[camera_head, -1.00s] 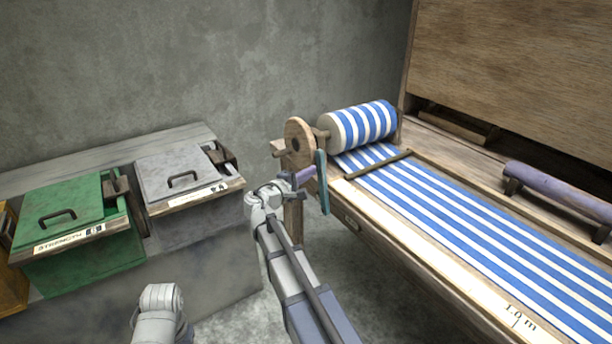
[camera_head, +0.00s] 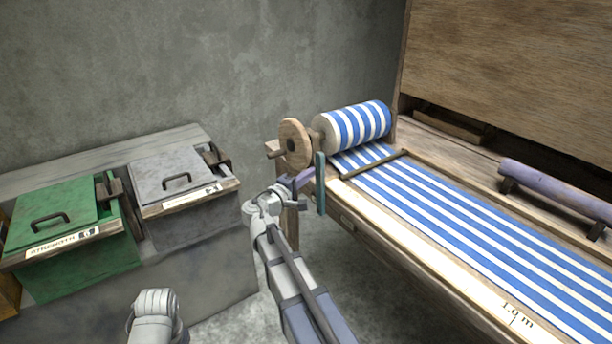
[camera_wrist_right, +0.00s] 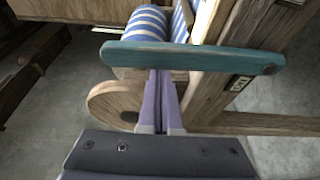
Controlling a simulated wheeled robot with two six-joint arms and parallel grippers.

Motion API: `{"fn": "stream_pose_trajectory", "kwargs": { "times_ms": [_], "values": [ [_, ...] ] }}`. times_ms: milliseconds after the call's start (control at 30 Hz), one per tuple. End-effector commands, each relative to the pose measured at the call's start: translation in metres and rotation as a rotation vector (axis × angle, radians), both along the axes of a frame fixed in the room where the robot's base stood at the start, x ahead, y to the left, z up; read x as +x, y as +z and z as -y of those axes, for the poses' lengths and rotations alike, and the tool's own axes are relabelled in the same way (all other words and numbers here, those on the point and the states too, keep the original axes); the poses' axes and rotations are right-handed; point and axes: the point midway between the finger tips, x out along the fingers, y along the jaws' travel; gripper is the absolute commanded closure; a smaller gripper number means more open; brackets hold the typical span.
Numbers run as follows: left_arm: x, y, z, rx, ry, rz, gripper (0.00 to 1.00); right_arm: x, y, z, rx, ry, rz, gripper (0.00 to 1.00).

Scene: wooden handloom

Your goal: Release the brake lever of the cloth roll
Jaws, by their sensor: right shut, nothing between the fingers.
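The teal brake lever (camera_head: 320,183) hangs nearly upright at the loom's near left corner, beside the wooden wheel (camera_head: 295,143) of the cloth roll (camera_head: 354,127). In the right wrist view the lever (camera_wrist_right: 190,56) lies across the picture, with a pivot pin at its right end. My right gripper (camera_head: 306,178) is shut and empty, its purple fingers (camera_wrist_right: 160,85) pointing at the lever's middle. The fingertips are at or very close to the lever; I cannot tell whether they touch. My left gripper is not in view.
The loom's wooden side rail (camera_head: 425,263) runs toward the front right, beside blue-and-white striped cloth (camera_head: 450,222). A purple padded bar (camera_head: 555,184) is at right. A green bin (camera_head: 58,222) and a grey bin (camera_head: 172,178) stand at left. Floor shows between bins and loom.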

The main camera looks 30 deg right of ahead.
Motion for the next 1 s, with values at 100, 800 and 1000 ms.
{"fn": "stream_pose_trajectory", "kwargs": {
  "times_ms": [100, 800, 1000],
  "values": [
    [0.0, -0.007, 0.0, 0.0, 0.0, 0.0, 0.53, -0.014, -0.001, 0.001, 0.006, -0.002, 0.077, 1.0],
    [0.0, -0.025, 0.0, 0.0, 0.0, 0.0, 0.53, -0.066, -0.004, 0.005, 0.024, -0.001, 0.291, 1.0],
    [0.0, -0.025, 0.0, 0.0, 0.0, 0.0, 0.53, -0.069, -0.004, 0.005, 0.024, -0.001, 0.29, 1.0]
  ]
}}
